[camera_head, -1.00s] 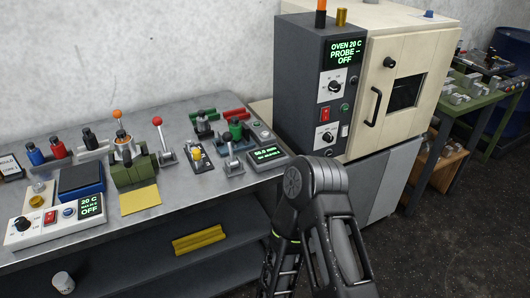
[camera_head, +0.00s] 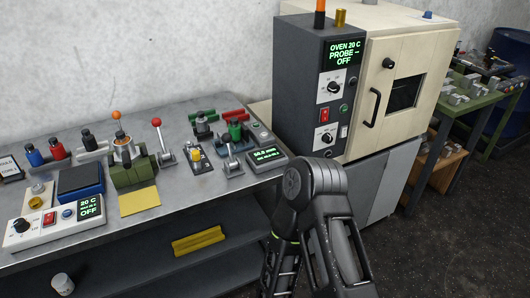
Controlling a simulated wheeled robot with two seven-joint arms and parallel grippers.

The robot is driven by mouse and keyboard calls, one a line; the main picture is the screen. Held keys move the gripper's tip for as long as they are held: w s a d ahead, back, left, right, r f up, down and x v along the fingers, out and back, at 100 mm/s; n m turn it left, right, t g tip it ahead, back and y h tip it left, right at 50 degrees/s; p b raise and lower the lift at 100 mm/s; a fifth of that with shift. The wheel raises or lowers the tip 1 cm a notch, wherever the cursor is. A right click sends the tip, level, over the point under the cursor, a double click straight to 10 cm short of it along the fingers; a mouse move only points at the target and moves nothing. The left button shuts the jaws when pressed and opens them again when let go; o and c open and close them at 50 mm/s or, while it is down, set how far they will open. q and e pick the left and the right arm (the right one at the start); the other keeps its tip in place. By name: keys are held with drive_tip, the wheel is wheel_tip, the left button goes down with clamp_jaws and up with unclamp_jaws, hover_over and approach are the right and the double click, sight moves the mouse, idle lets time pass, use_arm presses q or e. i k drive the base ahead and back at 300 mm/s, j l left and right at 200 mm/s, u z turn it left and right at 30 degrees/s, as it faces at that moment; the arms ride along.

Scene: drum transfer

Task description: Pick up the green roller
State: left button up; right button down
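The green roller (camera_head: 235,132), a small green cylinder with a black top, stands upright at the right part of the grey metal bench (camera_head: 185,185). It is behind a small lever fixture (camera_head: 232,163) and left of a display unit with green text (camera_head: 266,157). The lever fixture partly hides its lower part. Neither gripper is in view. One of my dark arms is bent at the lower middle, in front of the bench's right end, and its hand is out of the picture.
Red (camera_head: 57,149) and blue (camera_head: 33,155) rollers with black tops stand at the left. An olive clamp block (camera_head: 133,174), a red-knobbed lever (camera_head: 158,137) and a yellow pad (camera_head: 139,200) lie between. A tall oven (camera_head: 405,55) stands right of the bench.

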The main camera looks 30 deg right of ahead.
sight(234, 130)
drive_tip(key=l, duration=0.85)
drive_tip(key=i+l, duration=0.1)
drive_tip(key=l, duration=0.75)
drive_tip(key=l+u, duration=0.15)
drive_tip(key=u, duration=1.05)
